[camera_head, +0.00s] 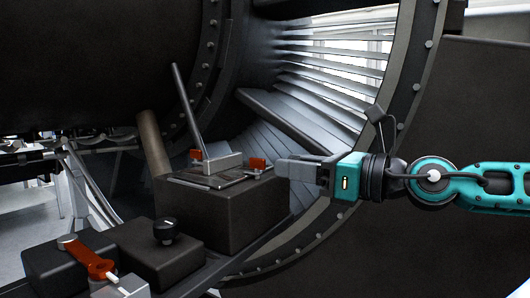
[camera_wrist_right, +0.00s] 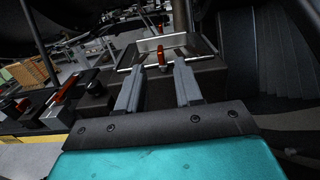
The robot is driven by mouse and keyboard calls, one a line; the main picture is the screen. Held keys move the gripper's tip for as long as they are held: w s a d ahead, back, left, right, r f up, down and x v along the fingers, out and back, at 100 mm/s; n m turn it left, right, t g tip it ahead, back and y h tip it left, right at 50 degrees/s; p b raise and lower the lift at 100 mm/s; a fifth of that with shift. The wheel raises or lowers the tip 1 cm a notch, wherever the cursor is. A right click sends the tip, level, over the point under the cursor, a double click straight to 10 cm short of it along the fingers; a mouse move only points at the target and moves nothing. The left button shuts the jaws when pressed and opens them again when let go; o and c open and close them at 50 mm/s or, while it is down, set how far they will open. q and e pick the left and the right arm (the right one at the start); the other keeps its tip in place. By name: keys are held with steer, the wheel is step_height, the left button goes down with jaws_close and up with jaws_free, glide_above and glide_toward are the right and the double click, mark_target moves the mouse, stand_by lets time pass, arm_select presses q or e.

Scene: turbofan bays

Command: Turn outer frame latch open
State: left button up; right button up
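A small red latch (camera_head: 257,163) stands at the right edge of the metal frame plate (camera_head: 222,179) on top of a dark box. A second red latch (camera_head: 196,154) is at the plate's left edge. No label shows which one is the outer frame latch. My right gripper (camera_head: 278,168) comes in from the right, close to the right-hand latch. In the right wrist view the gripper (camera_wrist_right: 160,68) is open, with the red latch (camera_wrist_right: 162,55) just ahead, in line with the gap between the fingers. Contact is not visible. My left gripper is not in view.
A grey lever (camera_head: 188,105) rises from a block on the plate. At lower left, a red handle (camera_head: 90,258) and a black knob (camera_head: 167,230) sit on dark boxes. The large ring with fan vanes (camera_head: 335,70) curves behind my right arm.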

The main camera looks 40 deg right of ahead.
mark_target(265, 162)
steer(key=shift+w+a+p, duration=0.25)
steer(key=shift+w+p, duration=0.2)
steer(key=shift+w, duration=0.15)
steer(key=shift+w+a+r+p, duration=0.1)
steer(key=shift+w+a+p, duration=0.15)
steer(key=shift+w+p, duration=0.3)
steer(key=shift+w+a+p, duration=0.2)
steer(key=shift+w+p, duration=0.35)
steer(key=shift+w+a+r+p, duration=0.1)
steer(key=shift+w+a+p, duration=0.2)
steer(key=shift+w+p, duration=0.4)
steer(key=shift+w+a+f+p, duration=0.2)
steer(key=shift+w+p, duration=0.3)
steer(key=shift+p, duration=0.4)
steer(key=shift+c, duration=0.6)
jaws_close()
